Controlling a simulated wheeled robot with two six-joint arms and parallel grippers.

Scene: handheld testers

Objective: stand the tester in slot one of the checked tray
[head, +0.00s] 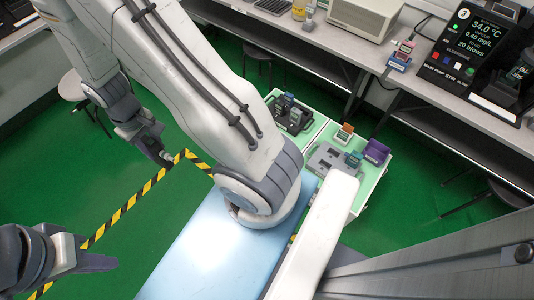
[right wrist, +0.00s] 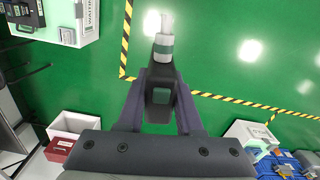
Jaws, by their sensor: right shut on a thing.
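My right gripper (right wrist: 160,92) is shut on a dark handheld tester (right wrist: 161,82). Beyond the fingers, a grey-white and green part with a pale tip (right wrist: 163,45) shows in line with it; I cannot tell whether it belongs to the tester. In the head view my right gripper (head: 148,138) is at the left, over the green floor, away from the trays. A grey tray with openings (head: 322,160) and a dark tray with upright devices (head: 280,118) stand on pale green tops; I cannot read which is the checked one. My left gripper (head: 98,262) is at the lower left; its opening is unclear.
Near the grey tray are a purple block (head: 377,151) and a small orange-white item (head: 345,132). A grey bench (head: 430,108) with a dark display unit (head: 463,45) runs along the back. Yellow-black floor tape (head: 130,200) crosses open green floor.

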